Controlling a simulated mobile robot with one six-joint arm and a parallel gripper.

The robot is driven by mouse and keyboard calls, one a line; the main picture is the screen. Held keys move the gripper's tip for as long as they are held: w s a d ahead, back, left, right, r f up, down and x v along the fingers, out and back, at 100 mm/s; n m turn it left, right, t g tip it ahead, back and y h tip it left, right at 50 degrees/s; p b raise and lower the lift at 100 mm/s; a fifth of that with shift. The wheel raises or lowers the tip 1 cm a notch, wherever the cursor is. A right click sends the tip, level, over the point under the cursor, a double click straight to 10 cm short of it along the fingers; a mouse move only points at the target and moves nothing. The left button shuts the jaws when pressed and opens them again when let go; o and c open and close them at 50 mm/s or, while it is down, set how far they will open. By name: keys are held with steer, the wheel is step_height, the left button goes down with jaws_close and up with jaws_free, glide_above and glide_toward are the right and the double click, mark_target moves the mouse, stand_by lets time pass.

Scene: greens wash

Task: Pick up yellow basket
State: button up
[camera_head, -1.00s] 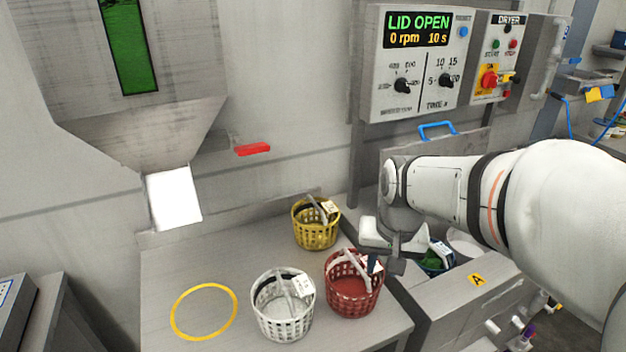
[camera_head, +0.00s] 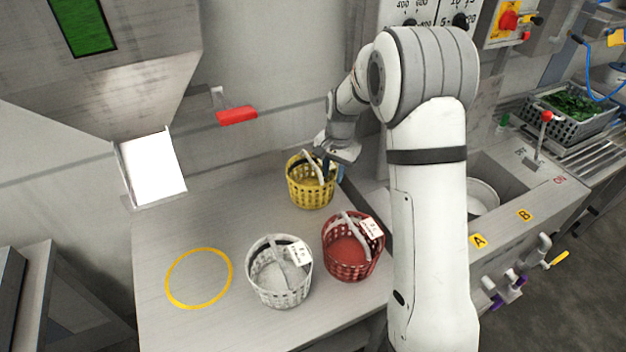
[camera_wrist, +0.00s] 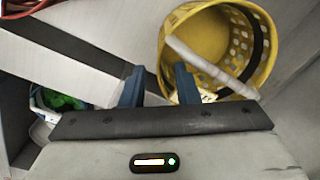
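The yellow basket (camera_head: 309,190) stands upright on the steel table at the back, near the wall. Its pale handle and a dark band show in both views. In the wrist view the basket (camera_wrist: 205,35) is at the upper right, with the handle crossing its opening. My gripper (camera_head: 328,168) is just above the basket's right side. In the wrist view its two blue-grey fingers (camera_wrist: 160,84) are apart with nothing between them. The right finger overlaps the basket's rim and handle in the picture; I cannot tell whether it touches.
A red basket (camera_head: 352,262) and a white basket (camera_head: 268,287) stand in front on the table (camera_head: 190,225). A yellow ring (camera_head: 170,295) marks the table at left. The washer basin (camera_head: 508,175) is right of my arm.

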mark_target(331, 187)
steer(key=f, duration=0.2)
steer(key=f+p, duration=0.1)
steer(key=f, duration=0.2)
steer(key=shift+w+a, duration=0.1)
steer(key=shift+w, duration=0.1)
steer(key=shift+c, duration=0.3)
jaws_close()
